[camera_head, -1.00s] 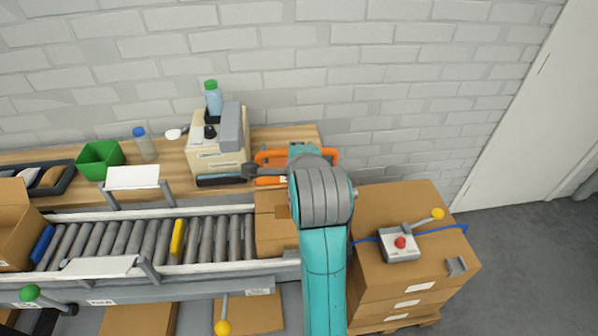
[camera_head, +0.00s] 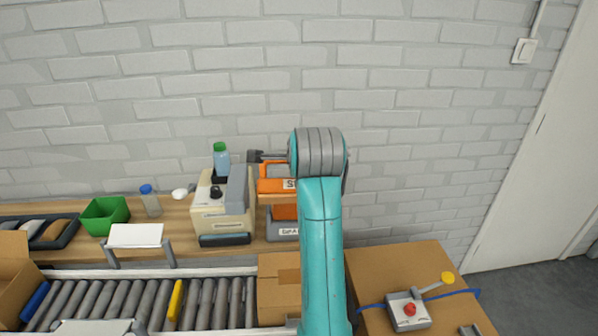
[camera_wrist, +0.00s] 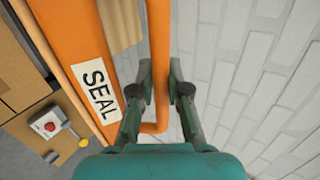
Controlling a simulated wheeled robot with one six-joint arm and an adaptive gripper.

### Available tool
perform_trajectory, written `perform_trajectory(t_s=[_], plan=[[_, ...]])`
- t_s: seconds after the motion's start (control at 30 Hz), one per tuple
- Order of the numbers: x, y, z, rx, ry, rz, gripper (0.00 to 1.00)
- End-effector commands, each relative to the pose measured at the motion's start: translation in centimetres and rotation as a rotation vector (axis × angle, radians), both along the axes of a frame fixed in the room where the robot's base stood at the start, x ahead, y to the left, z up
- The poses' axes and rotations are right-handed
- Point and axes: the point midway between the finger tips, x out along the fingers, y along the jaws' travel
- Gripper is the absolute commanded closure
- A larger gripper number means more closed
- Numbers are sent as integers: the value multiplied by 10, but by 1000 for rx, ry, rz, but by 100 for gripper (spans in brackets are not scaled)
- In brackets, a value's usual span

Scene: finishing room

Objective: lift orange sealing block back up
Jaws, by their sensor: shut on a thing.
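The orange sealing block (camera_head: 277,186) is raised above a grey base (camera_head: 282,232) on the wooden bench. An orange part shows between them. My arm hides the block's right side. In the wrist view the block (camera_wrist: 75,35) fills the left part, with a white "SEAL" label (camera_wrist: 97,91). Its looped orange handle (camera_wrist: 157,40) passes between the fingers of my gripper (camera_wrist: 161,85), which is shut on it.
A cream machine (camera_head: 222,212) stands close to the left of the block. A closed carton (camera_head: 281,290) sits at the conveyor's (camera_head: 150,302) right end. A control box (camera_head: 407,311) lies on a carton stack (camera_head: 400,268) at right. The brick wall (camera_head: 440,130) is behind.

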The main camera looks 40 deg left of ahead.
Motion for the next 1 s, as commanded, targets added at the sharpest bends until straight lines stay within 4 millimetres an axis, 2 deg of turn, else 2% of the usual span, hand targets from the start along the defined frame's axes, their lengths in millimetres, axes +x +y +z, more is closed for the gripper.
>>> perform_trajectory(t_s=[0.57,0.6,1.0], plan=[[6,5,6,7,-7,-1,100],[6,5,6,7,-7,-1,75],[5,5,3,3,-3,0,73]])
